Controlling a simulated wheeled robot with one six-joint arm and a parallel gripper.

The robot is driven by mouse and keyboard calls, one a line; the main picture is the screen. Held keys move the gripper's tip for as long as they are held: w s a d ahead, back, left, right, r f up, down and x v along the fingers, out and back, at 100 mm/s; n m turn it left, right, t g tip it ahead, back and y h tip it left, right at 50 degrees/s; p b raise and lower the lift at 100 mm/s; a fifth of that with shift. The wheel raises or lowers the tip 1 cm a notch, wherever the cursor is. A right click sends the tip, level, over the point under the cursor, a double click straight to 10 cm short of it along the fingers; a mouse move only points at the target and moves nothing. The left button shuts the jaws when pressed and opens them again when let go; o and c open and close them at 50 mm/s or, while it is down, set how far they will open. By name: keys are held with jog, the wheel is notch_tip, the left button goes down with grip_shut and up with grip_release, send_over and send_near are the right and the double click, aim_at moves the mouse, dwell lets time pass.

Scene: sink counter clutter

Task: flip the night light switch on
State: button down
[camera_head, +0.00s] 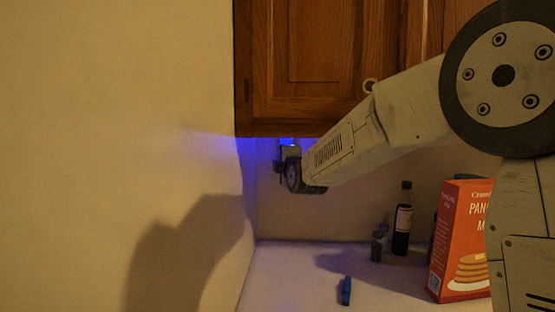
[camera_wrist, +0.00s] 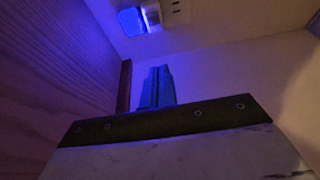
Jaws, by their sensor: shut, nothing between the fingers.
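The night light (camera_wrist: 132,21) glows blue on the back wall below the cabinet, at the top of the wrist view. A paler, bright part (camera_wrist: 151,15) sits on its right side; I cannot make out the switch itself. In the head view only its blue glow (camera_head: 288,141) shows at the cabinet's bottom edge, partly hidden by my arm. In the head view my gripper (camera_head: 279,153) is small and dim under the cabinet.
A wall outlet (camera_wrist: 177,10) is right of the night light. The wooden cabinet (camera_head: 320,50) hangs close above my arm. On the counter (camera_head: 290,280) stand a dark bottle (camera_head: 403,222), a small jar (camera_head: 378,245) and a pancake mix box (camera_head: 458,240); a blue clip-like object (camera_head: 346,291) lies in front.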

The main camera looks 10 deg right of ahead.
jog(key=shift+s, duration=0.6)
jog(key=s+f+m+g, duration=0.5)
jog(key=f+g, duration=0.1)
jog(key=f, duration=0.5)
jog(key=s+d+f+m+g, duration=0.1)
jog(key=s+f+m+g, duration=0.1)
jog(key=s, duration=0.4)
jog(key=s+d+f+m+g, duration=0.1)
jog(key=s+f+m+g, duration=0.15)
jog(key=s, duration=0.35)
jog(key=s+d+m+g, duration=0.2)
jog(key=s+m, duration=0.1)
jog(key=s, duration=0.8)
jog(key=s+d+m+g, duration=0.2)
jog(key=s+m, duration=0.1)
jog(key=s, duration=0.9)
jog(key=s+d+m+g+h, duration=0.1)
jog(key=s+d+m+g, duration=0.1)
jog(key=s, duration=1)
jog(key=shift+d+f+m, duration=0.35)
jog(key=shift+f+m, duration=0.1)
jog(key=shift+m, duration=0.2)
